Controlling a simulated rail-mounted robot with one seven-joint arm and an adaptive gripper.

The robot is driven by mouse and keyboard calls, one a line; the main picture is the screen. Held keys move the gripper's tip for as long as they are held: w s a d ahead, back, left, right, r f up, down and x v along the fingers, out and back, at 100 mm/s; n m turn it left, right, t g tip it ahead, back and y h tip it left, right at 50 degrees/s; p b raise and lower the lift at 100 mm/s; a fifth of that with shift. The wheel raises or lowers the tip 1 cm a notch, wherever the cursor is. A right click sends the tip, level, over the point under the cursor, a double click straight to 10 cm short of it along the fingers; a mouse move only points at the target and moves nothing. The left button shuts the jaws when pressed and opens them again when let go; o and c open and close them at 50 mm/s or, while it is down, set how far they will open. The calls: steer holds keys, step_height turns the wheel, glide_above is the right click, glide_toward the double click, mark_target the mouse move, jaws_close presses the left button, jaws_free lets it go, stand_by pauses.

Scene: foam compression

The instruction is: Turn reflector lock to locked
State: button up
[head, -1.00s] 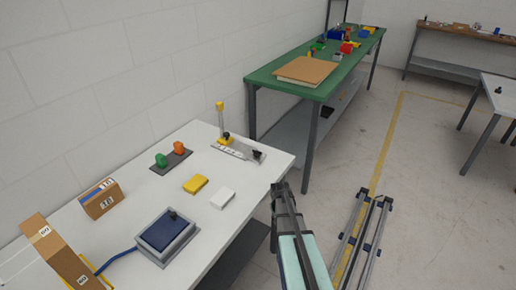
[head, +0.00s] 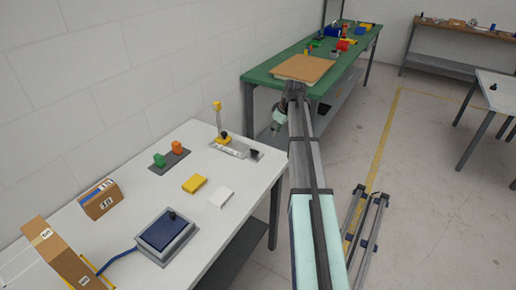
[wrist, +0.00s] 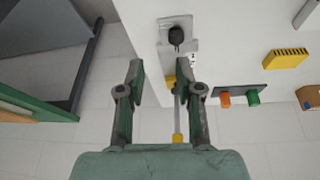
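A metal fixture plate (head: 236,150) lies at the far right corner of the white table. It carries a black knob (head: 254,153) at its right end and an upright post with a yellow top (head: 217,106) and yellow base at its left. I cannot tell from any label which part is the reflector lock. In the wrist view the black knob (wrist: 176,38) is at the top, beyond the fingertips, with the post (wrist: 178,115) beside the right finger. My gripper (wrist: 162,72) is open and empty, apart from the fixture. In the head view my gripper (head: 273,128) hangs off the table's right edge.
An orange knob (head: 177,146) and a green knob (head: 159,160) stand on a dark plate. A yellow block (head: 195,183), white block (head: 221,197), blue-topped pad (head: 165,231) and cardboard boxes (head: 101,200) share the white table (head: 215,230). A green table (head: 262,77) stands behind.

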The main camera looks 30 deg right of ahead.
step_height(320, 180, up, 4)
steer(key=a+f+n, duration=0.1)
steer(key=a, duration=0.1)
steer(key=p, duration=0.5)
glide_toward(254, 152)
steer(key=shift+y, duration=0.4)
steer(key=x, duration=0.4)
steer(key=d+x, duration=0.1)
steer(key=x, duration=0.2)
steer(key=shift+w+f, duration=0.15)
steer(key=shift+w, duration=0.05)
jaws_close()
